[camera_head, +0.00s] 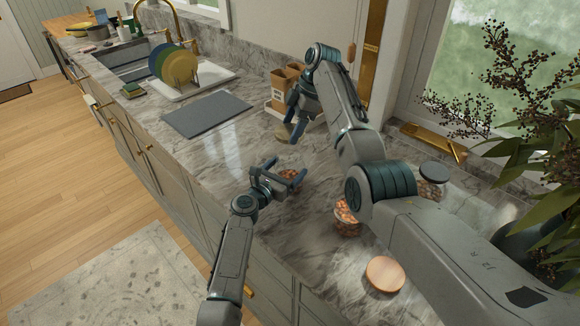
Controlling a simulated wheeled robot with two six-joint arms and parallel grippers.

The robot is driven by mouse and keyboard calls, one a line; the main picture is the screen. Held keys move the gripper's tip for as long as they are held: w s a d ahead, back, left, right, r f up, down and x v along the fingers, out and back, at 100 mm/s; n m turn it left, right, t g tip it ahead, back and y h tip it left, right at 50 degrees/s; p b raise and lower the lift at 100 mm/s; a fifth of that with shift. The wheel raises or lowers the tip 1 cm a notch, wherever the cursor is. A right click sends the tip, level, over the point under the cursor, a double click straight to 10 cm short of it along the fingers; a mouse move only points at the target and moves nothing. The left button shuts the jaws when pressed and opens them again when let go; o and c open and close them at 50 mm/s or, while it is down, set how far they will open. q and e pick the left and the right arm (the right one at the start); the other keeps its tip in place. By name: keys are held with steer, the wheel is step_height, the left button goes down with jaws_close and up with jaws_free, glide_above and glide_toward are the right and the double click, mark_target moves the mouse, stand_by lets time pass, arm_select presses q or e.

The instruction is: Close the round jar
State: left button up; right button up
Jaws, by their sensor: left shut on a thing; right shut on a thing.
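My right gripper (290,128) is above and farther back, pointing down. It is shut on a round, flat, tan-grey thing (283,132) that looks like a lid, partly hidden by the fingers. This lid-like thing is apart from the jar, behind it in the picture.
A glass jar with orange contents (346,220) and a round wooden disc (385,273) are nearer, beside my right arm. A dark-lidded jar (434,172) and a leafy plant (530,150) are at right. A grey mat (207,114) and dish rack (196,82) lie farther back.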

glide_above(288, 158)
steer(key=d, duration=0.1)
steer(key=shift+s+d+f, duration=0.1)
steer(key=shift+s+f, duration=0.1)
steer(key=shift+f, duration=1)
steer(key=shift+s+d+f, duration=0.1)
steer(key=shift+s+f, duration=0.05)
steer(key=shift+f, duration=1.05)
steer(key=shift+a, duration=0.1)
steer(key=shift+f, duration=0.9)
steer(key=shift+f, duration=0.55)
arm_select(q)
steer(key=c, duration=0.5)
arm_select(e)
steer(key=m+t, duration=0.1)
steer(key=m, duration=0.3)
steer(key=shift+s+t, duration=0.2)
steer(key=shift+t, duration=0.2)
steer(key=m, duration=0.2)
steer(key=m+t, duration=0.1)
steer(key=m, duration=0.1)
steer(key=shift+s+a, duration=0.15)
steer(key=m+t+h, duration=0.1)
steer(key=m, duration=0.4)
steer(key=shift+s+a+t+h, duration=0.1)
steer(key=shift+t+h, duration=0.3)
steer(key=m+h, duration=0.1)
steer(key=m, duration=0.2)
